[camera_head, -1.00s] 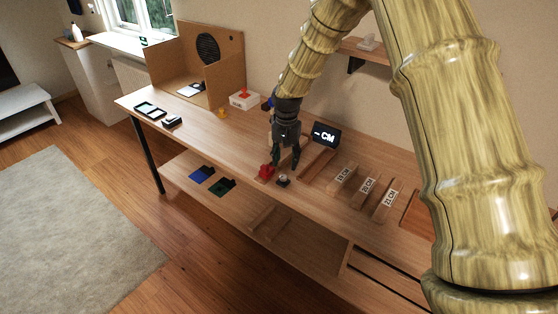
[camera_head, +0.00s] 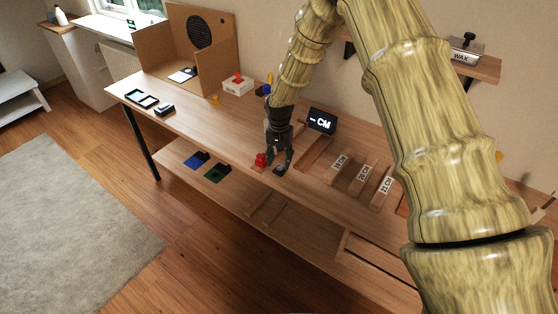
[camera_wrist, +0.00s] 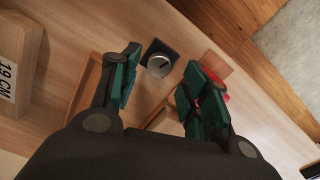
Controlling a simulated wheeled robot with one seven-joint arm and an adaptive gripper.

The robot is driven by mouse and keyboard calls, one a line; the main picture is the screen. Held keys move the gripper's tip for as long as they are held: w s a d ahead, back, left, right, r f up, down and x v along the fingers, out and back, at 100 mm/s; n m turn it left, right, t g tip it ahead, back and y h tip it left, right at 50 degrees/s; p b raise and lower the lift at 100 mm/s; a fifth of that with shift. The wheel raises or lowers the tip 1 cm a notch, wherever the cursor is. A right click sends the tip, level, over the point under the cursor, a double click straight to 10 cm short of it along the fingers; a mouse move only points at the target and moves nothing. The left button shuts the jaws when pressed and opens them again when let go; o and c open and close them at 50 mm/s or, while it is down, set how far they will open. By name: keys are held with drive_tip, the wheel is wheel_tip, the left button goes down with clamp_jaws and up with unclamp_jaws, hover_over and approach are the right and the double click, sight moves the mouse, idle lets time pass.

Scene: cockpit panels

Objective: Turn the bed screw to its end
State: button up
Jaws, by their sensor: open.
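The bed screw (camera_wrist: 159,65) shows in the wrist view as a round silver knob with a dark line across its face, on a dark square base. My gripper (camera_wrist: 164,70) is open, with the knob in the picture between its green-padded fingertips and a little beyond them. No contact shows. In the head view my gripper (camera_head: 280,167) points down at the bench's front edge, right beside a red part (camera_head: 261,159).
Labelled wooden blocks (camera_head: 364,179) stand to the right on the bench. The red part also shows by the right finger in the wrist view (camera_wrist: 214,73).

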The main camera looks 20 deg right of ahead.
drive_tip(key=shift+s+f, duration=0.3)
drive_tip(key=shift+s, duration=0.1)
drive_tip(key=shift+w+f, duration=0.3)
drive_tip(key=shift+f, duration=0.3)
drive_tip(key=shift+s+r, duration=0.15)
clamp_jaws()
